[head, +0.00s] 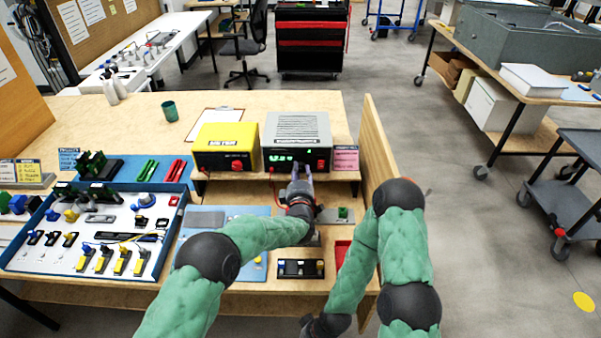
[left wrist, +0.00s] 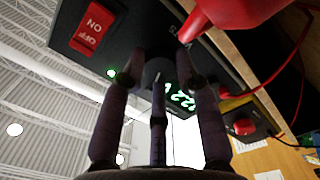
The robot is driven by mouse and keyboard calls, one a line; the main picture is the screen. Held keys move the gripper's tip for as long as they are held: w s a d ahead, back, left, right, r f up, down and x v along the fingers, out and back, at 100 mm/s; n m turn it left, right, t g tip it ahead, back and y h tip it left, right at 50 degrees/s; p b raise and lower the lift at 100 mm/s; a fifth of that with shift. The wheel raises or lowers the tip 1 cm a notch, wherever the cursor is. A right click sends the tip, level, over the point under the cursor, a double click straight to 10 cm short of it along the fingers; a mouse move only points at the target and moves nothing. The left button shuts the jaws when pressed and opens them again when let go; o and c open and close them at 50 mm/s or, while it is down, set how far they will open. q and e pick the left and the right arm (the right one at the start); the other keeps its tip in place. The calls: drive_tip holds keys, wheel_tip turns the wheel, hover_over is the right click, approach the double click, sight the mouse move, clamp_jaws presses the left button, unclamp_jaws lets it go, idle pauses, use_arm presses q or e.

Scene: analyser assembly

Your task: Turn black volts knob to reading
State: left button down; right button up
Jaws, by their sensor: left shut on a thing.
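The grey power supply (head: 298,130) stands on the raised shelf at the back of the bench. Its green display (head: 280,158) is lit; the digits are too small to read for sure. In the left wrist view the display (left wrist: 182,99) shows tilted green digits, partly covered by a finger. My left gripper (head: 299,170) is at the front panel. In the left wrist view its fingers (left wrist: 158,72) are closed around the black knob (left wrist: 160,66), which is mostly hidden between them. My right gripper (head: 324,326) is low at the bottom edge, its fingers unclear.
A red ON/OFF switch (left wrist: 92,27) and a red plug (left wrist: 228,12) with a cable are close to my left fingers. A yellow unit (head: 226,146) stands left of the grey one. A pink note (head: 345,158) and a wooden side panel (head: 375,150) are at the right.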

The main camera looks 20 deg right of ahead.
use_arm(q)
drive_tip(key=shift+m, duration=0.4)
drive_tip(key=m, duration=0.9)
drive_tip(key=m+p, duration=0.1)
drive_tip(key=m, duration=0.4)
drive_tip(key=shift+m+p, duration=0.3)
drive_tip(key=shift+m, duration=0.1)
drive_tip(key=m+p, duration=0.1)
drive_tip(key=m, duration=0.4)
drive_tip(key=shift+m, duration=0.3)
drive_tip(key=c, duration=0.9)
unclamp_jaws()
